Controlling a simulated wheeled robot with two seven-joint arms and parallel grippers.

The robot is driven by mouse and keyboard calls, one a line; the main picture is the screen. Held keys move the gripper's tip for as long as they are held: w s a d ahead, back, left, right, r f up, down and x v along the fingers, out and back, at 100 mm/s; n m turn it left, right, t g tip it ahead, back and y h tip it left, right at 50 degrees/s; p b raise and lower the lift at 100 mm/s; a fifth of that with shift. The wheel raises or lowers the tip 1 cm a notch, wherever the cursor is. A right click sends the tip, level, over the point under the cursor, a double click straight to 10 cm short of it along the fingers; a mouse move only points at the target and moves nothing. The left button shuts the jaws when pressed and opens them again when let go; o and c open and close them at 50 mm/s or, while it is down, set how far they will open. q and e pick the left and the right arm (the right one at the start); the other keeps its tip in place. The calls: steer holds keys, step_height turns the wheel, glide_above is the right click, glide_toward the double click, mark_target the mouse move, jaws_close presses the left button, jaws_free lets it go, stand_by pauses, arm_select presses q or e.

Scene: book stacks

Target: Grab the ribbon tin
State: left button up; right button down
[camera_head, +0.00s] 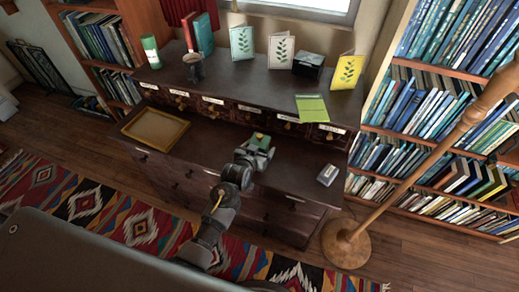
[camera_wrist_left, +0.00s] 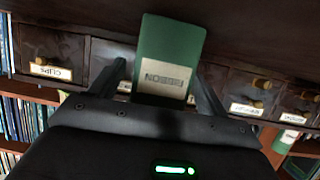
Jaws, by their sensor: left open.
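The ribbon tin (camera_head: 261,141) is a small green box on the lower top of the dark wooden desk. In the left wrist view the green tin (camera_wrist_left: 170,45) shows a pale label that reads RIBBON, upside down. My left gripper (camera_head: 257,152) is at the tin on its near side, and its fingers partly hide the tin in the head view. In the left wrist view the two black fingers are apart, one on each side of the tin's near end. I cannot tell whether they touch it. My right gripper is not in view.
A shallow wooden tray (camera_head: 155,129) lies left on the desk (camera_head: 215,140); a small grey box (camera_head: 328,174) lies right. Labelled drawers (camera_head: 247,110) rise behind the tin. The raised shelf holds a mug (camera_head: 194,68), cards and a black box (camera_head: 308,65). A wooden pole (camera_head: 400,190) stands right.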

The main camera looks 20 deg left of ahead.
arm_select(q)
steer(key=shift+w+f, duration=0.15)
steer(key=shift+w, duration=0.15)
steer(key=c, duration=1)
steer(key=shift+c, duration=0.4)
